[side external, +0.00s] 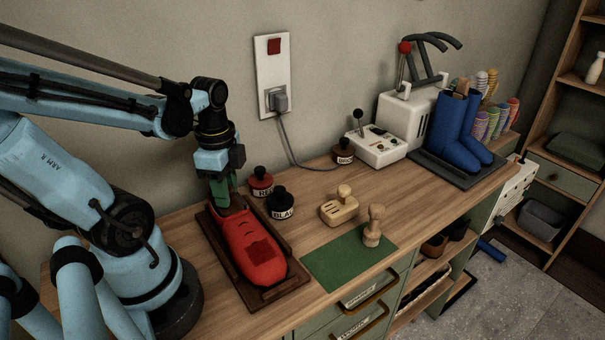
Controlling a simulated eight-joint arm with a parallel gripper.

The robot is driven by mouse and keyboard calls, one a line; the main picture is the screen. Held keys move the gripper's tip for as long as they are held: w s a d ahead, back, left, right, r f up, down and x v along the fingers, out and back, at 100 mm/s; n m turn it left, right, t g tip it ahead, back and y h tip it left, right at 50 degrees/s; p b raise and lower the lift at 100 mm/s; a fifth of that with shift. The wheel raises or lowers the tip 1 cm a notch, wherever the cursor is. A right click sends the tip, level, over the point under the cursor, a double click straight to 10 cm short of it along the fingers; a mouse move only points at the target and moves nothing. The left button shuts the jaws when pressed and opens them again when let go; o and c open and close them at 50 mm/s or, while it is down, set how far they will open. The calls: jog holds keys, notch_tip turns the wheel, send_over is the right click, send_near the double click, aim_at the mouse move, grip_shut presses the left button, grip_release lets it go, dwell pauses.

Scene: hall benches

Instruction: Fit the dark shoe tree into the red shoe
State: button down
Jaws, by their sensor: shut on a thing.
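The red shoe (250,246) lies in a dark wooden tray on the bench, its toe toward the front right and its opening at the back left. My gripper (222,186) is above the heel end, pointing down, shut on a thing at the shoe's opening. A small dark part (231,203) shows just below the green fingers and looks like the dark shoe tree. Most of it is hidden by the fingers and the shoe, so I cannot tell how deep it sits.
The dark wooden tray (289,286) frames the shoe. Polish pots (281,204) stand close on its right. A pale wooden block with a knob (340,209), a wooden stamp-like tool (374,226) and a green mat (335,268) are farther right. Blue boots (460,130) stand at the back.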

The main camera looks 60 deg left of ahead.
jog(key=shift+f, duration=0.1)
jog(key=c, duration=0.8)
grip_release()
notch_tip(320, 180, up, 12)
jog(key=shift+w+d+f+n+t, duration=0.95)
jog(key=shift+w+d+n+t, duration=0.25)
jog(key=shift+w+d+n, duration=0.45)
jog(key=shift+w+d+f+n+t, duration=0.9)
jog(key=shift+w+d+n+t, duration=0.4)
jog(key=shift+w+d, duration=0.55)
jog(key=shift+w+d+f+n+t, duration=0.95)
jog(key=shift+w+d+n+t, duration=0.15)
jog(key=shift+w+d+n, duration=0.6)
jog(key=shift+s, duration=0.1)
